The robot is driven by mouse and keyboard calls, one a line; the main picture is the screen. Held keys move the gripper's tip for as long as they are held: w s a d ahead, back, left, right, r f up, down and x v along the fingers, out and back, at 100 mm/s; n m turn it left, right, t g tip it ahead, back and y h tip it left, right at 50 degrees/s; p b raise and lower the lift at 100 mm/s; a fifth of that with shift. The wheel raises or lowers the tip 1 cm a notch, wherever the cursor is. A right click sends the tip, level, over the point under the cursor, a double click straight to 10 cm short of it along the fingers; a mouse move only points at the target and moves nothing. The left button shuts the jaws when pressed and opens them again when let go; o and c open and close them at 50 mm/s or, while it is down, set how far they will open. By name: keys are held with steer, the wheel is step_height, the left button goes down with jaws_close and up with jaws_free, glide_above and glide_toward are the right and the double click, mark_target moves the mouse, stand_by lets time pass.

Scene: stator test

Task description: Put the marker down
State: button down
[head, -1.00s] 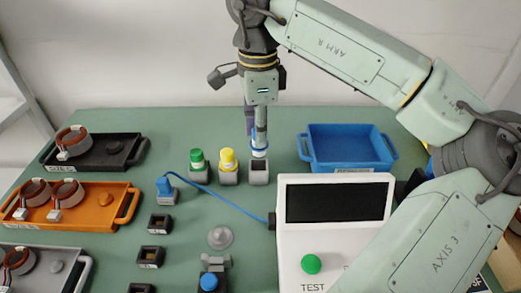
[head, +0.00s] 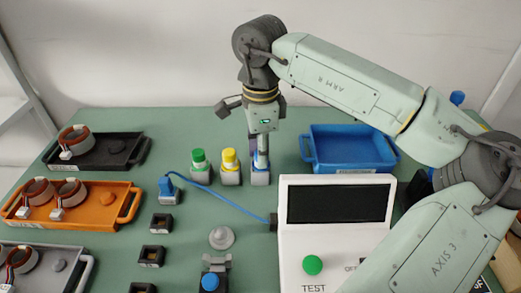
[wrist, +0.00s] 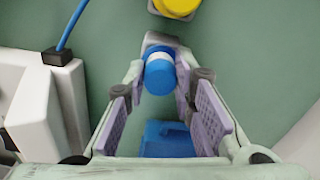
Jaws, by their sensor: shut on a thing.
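The blue and white marker (head: 261,163) is upright in the rightmost grey holder (head: 260,179). In the head view its lower end meets the holder's top, and how deep it sits is hidden. My gripper (head: 262,150) is above the holder, shut on the marker. In the wrist view the marker's blue end (wrist: 159,77) and white band show between the fingers (wrist: 163,92). The finger pads' contact with it is not clear there. The holder also shows in the wrist view (wrist: 160,39), just beyond the marker.
Green (head: 199,159) and yellow (head: 229,159) markers stand in holders to the left. A blue tray (head: 352,167) is close on the right. A white test box (head: 290,262) stands in front, with a blue cable (head: 222,196) running to a plug. Orange and black trays are at left.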

steer(key=c, duration=1.4)
jaws_free()
steer(key=shift+o, duration=0.2)
steer(key=shift+r+p, duration=0.55)
steer(key=shift+p, duration=0.1)
step_height(320, 180, up, 12)
steer(key=b, duration=0.1)
steer(key=shift+b, duration=0.3)
steer(key=shift+f, duration=0.15)
